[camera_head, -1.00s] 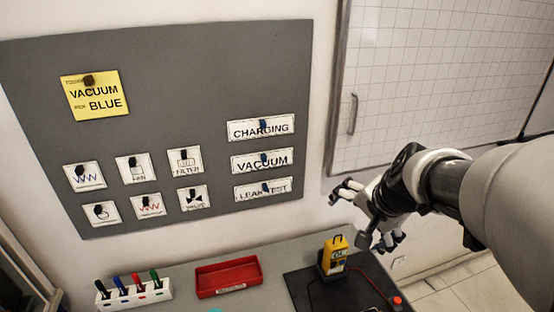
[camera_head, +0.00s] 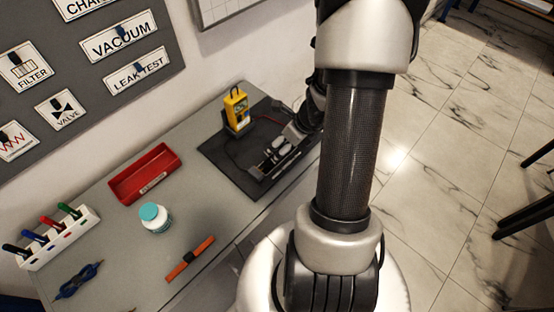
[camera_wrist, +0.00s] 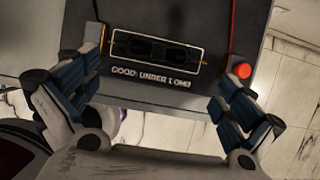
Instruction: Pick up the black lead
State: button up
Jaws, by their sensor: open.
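A yellow meter (camera_head: 236,113) stands on a dark mat (camera_head: 216,153) in the head view, with a thin red lead running right from it. My gripper (camera_head: 268,166) is over the front part of the mat. In the wrist view my gripper (camera_wrist: 155,92) is open, its blue-grey fingers wide apart with nothing between them. Ahead of the fingers is a framed slot area (camera_wrist: 155,48) with two dark shapes, above the print "GOOD: UNDER 1 OHM". A thin red line runs on its right.
On the grey bench are a red tray (camera_head: 146,174), a teal-capped bottle (camera_head: 154,218), an orange-and-black tool (camera_head: 190,258), blue pliers (camera_head: 78,280) and a marker rack (camera_head: 62,240). Bench between them is clear.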

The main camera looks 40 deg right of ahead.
jog(key=b+x, duration=0.1)
jog(key=x, duration=0.2)
jog(key=shift+w+f, duration=0.15)
jog(key=shift+f, duration=0.1)
jog(key=b+x, duration=0.3)
jog(key=x, duration=0.2)
jog(key=shift+f+b, duration=0.15)
jog(key=shift+b, duration=0.15)
jog(key=c, duration=1)
jog(key=shift+o, duration=0.2)
jog(key=shift+r, duration=0.25)
notch_tip(320, 180, up, 20)
jog(key=p, duration=1.5)
